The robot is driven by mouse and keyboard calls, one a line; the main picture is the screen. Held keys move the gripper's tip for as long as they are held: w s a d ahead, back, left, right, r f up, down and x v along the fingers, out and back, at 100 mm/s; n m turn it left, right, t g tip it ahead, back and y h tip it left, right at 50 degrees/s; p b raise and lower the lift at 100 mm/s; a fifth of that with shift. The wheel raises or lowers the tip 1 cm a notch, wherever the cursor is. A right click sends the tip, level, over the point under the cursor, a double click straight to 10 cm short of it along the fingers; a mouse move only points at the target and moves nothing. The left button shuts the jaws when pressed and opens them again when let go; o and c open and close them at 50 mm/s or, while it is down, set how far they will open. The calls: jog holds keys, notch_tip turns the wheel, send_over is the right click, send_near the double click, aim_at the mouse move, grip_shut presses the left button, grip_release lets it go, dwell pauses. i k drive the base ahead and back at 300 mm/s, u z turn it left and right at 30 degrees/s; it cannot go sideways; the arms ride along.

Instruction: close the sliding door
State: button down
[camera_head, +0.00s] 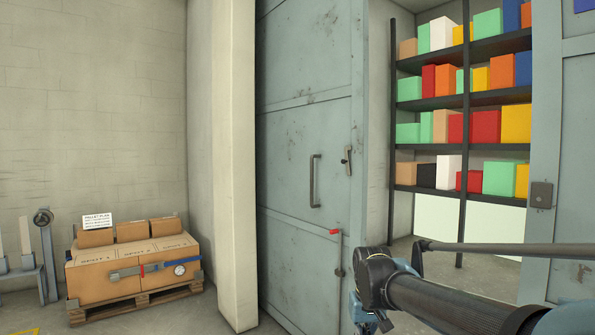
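The sliding door (285,140) is a tall grey-blue, scuffed metal panel in the middle of the head view. It bears a vertical bar handle (314,181) and a smaller latch (347,160) near its right edge. A wide gap is open between this edge and the grey-blue panel (570,160) at the far right, so the doorway stands open. My dark arm reaches in from the lower right, and its wrist is in front of the door's lower right part. I cannot make out my gripper's fingers.
Through the gap stands a dark shelf rack (460,100) with coloured boxes. A pale pillar (236,170) stands left of the door. A wooden pallet (135,305) with strapped cartons (130,280) stands at lower left. A grey horizontal bar (510,249) crosses at lower right.

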aim_at(311, 58)
jog(key=z, duration=0.05)
jog(key=k, duration=1.05)
jog(key=z, duration=0.15)
jog(key=i, duration=2.3)
jog(key=u, duration=0.75)
